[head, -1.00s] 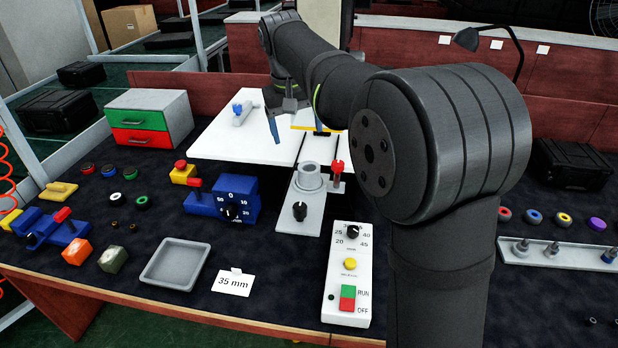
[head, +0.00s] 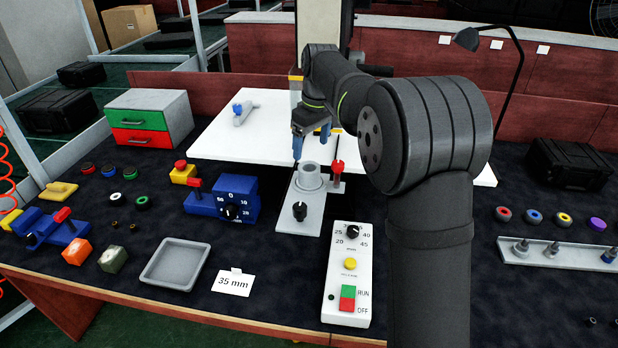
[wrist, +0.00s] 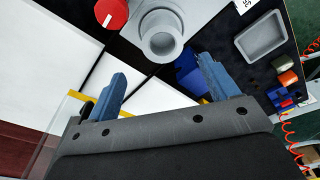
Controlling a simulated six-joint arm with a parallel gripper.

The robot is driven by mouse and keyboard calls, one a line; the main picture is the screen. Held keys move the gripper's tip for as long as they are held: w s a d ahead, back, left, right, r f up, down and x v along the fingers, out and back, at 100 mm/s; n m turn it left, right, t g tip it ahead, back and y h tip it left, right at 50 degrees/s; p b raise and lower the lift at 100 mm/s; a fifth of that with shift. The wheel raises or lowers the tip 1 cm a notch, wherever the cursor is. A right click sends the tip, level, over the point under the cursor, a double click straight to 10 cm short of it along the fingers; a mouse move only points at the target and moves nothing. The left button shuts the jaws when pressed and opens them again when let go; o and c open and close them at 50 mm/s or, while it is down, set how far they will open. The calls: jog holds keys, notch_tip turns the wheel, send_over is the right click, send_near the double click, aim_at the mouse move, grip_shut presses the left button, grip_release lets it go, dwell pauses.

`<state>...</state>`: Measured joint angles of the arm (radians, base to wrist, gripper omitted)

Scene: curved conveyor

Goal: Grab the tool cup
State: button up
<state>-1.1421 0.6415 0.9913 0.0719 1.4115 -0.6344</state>
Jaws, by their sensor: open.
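The tool cup (head: 310,174) looks like a short grey cylinder with an open top, upright on a light grey plate (head: 287,220) in the middle of the table. It also shows at the top of the wrist view (wrist: 161,40). My gripper (head: 311,142) has two blue fingers and hangs above and just behind the cup. In the wrist view its fingers (wrist: 162,72) are spread apart, with nothing between them. The cup lies ahead of the fingertips and apart from them.
A red-topped knob (head: 337,168) stands close to the cup's right. A black dial (head: 300,211) sits in front of it. A blue dial block (head: 236,198) is to the left. A white board (head: 225,145) lies behind. A control panel (head: 348,285) is in front.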

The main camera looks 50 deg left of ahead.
aim_at(309, 167)
notch_tip(309, 167, down, 3)
jog(key=shift+a+r, duration=0.15)
jog(key=f, duration=0.4)
jog(key=shift+s+f, duration=0.1)
jog(key=shift+s, duration=0.25)
jog(key=shift+f, duration=0.5)
jog(key=shift+r, duration=0.1)
jog(key=c, duration=1.2)
